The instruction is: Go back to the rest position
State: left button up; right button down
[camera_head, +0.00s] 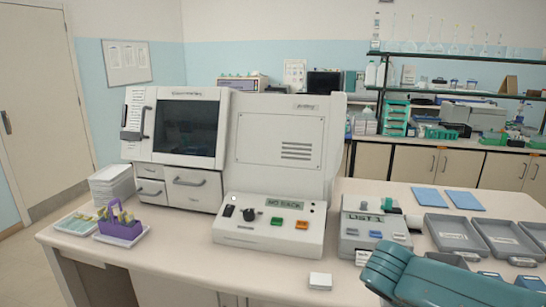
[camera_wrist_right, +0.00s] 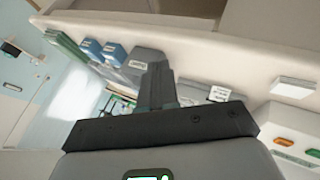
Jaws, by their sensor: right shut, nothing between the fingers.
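My right gripper (camera_wrist_right: 158,72) shows in the right wrist view as dark fingers shut together with nothing between them. It is out over the front of the bench (camera_wrist_right: 205,45), and the picture is strongly tilted. In the head view a teal part of my right arm comes in at the lower right, over the bench's front right corner; its gripper is not visible there. My left arm and gripper are in neither view.
A white staining machine (camera_head: 280,155) and its control box with a "NO RACK" display (camera_head: 270,228) stand mid-bench. A purple rack (camera_head: 120,226) sits on a tray at left. A small white block (camera_head: 320,281) lies near the front edge. A grey device (camera_head: 375,225) and grey trays (camera_head: 455,233) are at right.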

jog(key=s+a+f+n+g+y, duration=0.1)
jog(key=s+a+f+y, duration=0.15)
jog(key=f, duration=0.45)
jog(key=s+a+f+n+g+y, duration=0.1)
jog(key=a+f+y, duration=0.1)
jog(key=a+f, duration=0.35)
jog(key=s+a+f+n+g+y, duration=0.1)
jog(key=f+y, duration=0.1)
jog(key=f, duration=0.7)
jog(key=s+a+f+m+y, duration=0.1)
jog(key=s+a+f+y, duration=0.1)
jog(key=s+f, duration=0.6)
jog(key=s+a+f+m+y, duration=0.1)
jog(key=s+a+f+y, duration=0.1)
jog(key=s+a+f, duration=0.3)
jog(key=s+f, duration=0.3)
jog(key=shift+f+m+g, duration=0.3)
jog(key=shift+m, duration=0.1)
jog(key=shift+s+y, duration=0.15)
jog(key=shift+y, duration=0.1)
